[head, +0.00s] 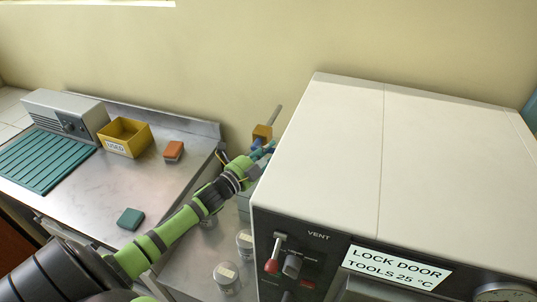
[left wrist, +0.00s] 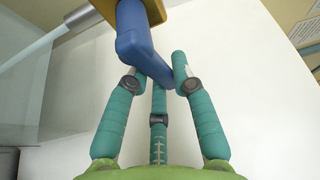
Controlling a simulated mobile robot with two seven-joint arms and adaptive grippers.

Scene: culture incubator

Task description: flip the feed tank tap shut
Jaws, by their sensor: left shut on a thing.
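The feed tank tap has an orange-yellow body (head: 262,132) with a grey pipe rising from it, behind the left edge of the incubator. In the left wrist view, the tap body (left wrist: 181,7) is cut off by the top edge, and its blue lever (left wrist: 131,45) hangs down from it, bent. My left gripper (head: 262,155) reaches the lever from below and in front. In the left wrist view, its teal fingers (left wrist: 158,76) are shut on the lever's lower end. The tank is largely hidden behind my gripper and the incubator. My right gripper is not in view.
The white incubator (head: 340,140) stands close to the right of my left arm, with a red-tipped switch (head: 271,265) on its front. Lidded jars (head: 227,276) stand below the arm. The steel bench (head: 90,185) at left holds a yellow bin (head: 124,137) and small blocks (head: 130,218).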

